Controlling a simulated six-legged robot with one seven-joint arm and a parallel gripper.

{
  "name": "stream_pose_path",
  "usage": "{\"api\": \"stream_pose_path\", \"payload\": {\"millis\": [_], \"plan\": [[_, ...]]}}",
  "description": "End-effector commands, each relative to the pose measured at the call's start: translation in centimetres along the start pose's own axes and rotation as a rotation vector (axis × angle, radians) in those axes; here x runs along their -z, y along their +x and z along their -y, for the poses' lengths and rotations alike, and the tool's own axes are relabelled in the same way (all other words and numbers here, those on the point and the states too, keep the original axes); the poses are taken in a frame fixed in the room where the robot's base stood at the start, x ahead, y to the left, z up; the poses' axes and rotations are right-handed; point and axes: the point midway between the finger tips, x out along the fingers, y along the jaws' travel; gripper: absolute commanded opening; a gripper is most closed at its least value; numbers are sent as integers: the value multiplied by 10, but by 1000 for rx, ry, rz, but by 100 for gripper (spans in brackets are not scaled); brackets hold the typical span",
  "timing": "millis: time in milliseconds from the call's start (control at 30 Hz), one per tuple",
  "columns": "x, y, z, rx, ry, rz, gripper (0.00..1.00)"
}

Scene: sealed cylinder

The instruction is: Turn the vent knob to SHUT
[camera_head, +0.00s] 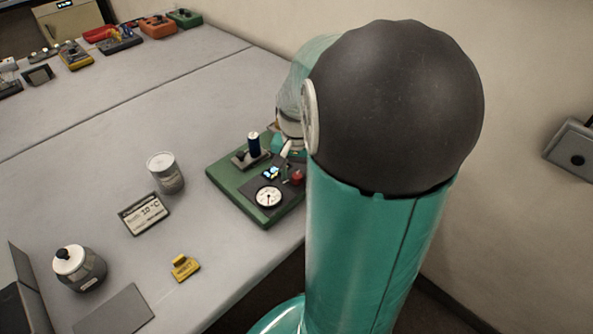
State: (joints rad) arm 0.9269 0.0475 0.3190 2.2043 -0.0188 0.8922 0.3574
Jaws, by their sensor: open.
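A green-based panel (226,190) stands on the table near its right edge. It carries a round white dial gauge (268,196), a small red knob-like part (297,178), a dark blue upright cylinder (253,144) and a small lit display (271,173). I cannot tell which part is the vent knob, and no SHUT marking is readable. My gripper (287,147) is only partly visible at the panel's back right edge, beside my large arm link, which hides much of it. Nothing shows held in it. Whether it touches the panel cannot be told.
Left of the panel stand a white-topped can (165,173), a small sign reading about 15 °C (144,213), a lidded grey jar (79,268) and a yellow tag (185,268). Several coloured devices line the far table edge. A wall box (574,151) is at right.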

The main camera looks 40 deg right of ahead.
Motion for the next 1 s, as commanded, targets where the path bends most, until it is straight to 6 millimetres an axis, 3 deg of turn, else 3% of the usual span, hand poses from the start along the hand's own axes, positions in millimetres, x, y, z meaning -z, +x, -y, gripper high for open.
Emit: {"api": "stream_pose_path", "payload": {"millis": [200, 433, 467, 1000], "plan": [[0, 0, 0, 0, 0, 0, 47], [0, 0, 0, 0, 0, 0, 4], [0, 0, 0, 0, 0, 0, 2], [0, 0, 0, 0, -140, 0, 2]]}}
